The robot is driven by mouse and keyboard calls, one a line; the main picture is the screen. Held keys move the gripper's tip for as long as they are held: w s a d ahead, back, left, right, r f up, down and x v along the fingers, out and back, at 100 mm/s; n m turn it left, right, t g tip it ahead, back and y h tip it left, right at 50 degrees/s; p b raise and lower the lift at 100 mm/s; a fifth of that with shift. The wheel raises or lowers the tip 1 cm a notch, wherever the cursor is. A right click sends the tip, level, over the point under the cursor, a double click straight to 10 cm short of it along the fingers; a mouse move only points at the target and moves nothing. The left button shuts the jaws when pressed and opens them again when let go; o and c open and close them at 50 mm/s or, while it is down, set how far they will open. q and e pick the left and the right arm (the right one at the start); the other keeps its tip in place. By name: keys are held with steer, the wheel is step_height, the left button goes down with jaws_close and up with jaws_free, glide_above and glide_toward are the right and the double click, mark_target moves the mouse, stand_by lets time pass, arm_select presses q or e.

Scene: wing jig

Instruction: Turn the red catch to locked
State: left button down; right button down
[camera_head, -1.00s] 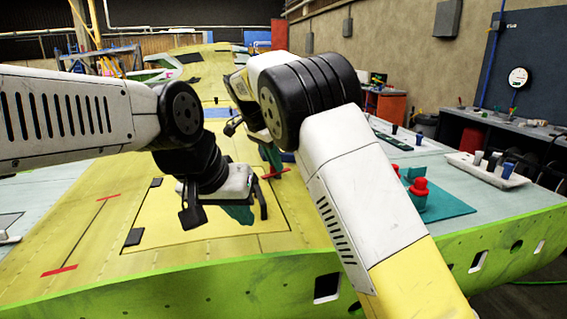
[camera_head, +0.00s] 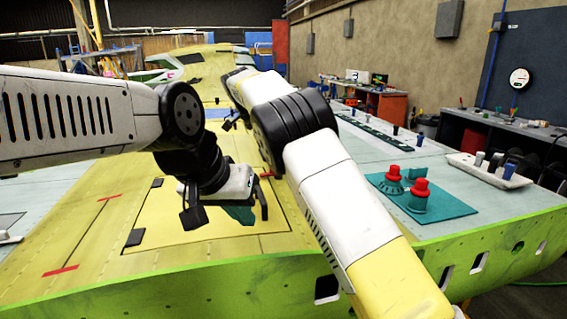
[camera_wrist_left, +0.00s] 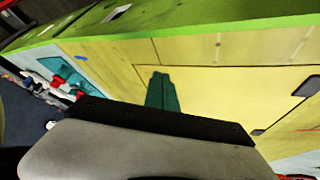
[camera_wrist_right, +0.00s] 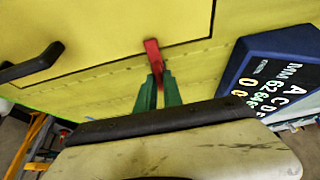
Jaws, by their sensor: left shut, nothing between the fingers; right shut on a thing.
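The red catch (camera_wrist_right: 153,54) shows in the right wrist view at the dark seam of a yellow panel, its length crossing the seam line. My right gripper (camera_wrist_right: 159,90) has its green fingers closed on the catch's near end. In the head view that gripper is hidden behind my right arm; a small red piece (camera_head: 267,175) shows at the arm's edge. My left gripper (camera_head: 240,214) is shut and empty over the yellow panel, left of my right arm. Its green fingers (camera_wrist_left: 162,90) lie together in the left wrist view.
A blue device with a readout (camera_wrist_right: 275,72) stands close to the right gripper. A black handle (camera_wrist_right: 32,64) sits on the panel. Red knobs stand on a teal plate (camera_head: 448,206) at the right. A white tray (camera_head: 488,172) holds several pieces. The yellow surface at left is mostly clear.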

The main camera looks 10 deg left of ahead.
steer(key=c, duration=1.5)
jaws_free()
steer(key=shift+r, duration=1.9)
steer(key=s+d, duration=0.1)
steer(key=s, duration=0.4)
steer(key=s+d, duration=0.1)
steer(key=s, duration=0.4)
steer(key=s+d+r, duration=0.1)
steer(key=s, duration=0.4)
steer(key=shift+s+d+r, duration=0.1)
steer(key=shift+s+d, duration=0.1)
steer(key=shift+s, duration=0.1)
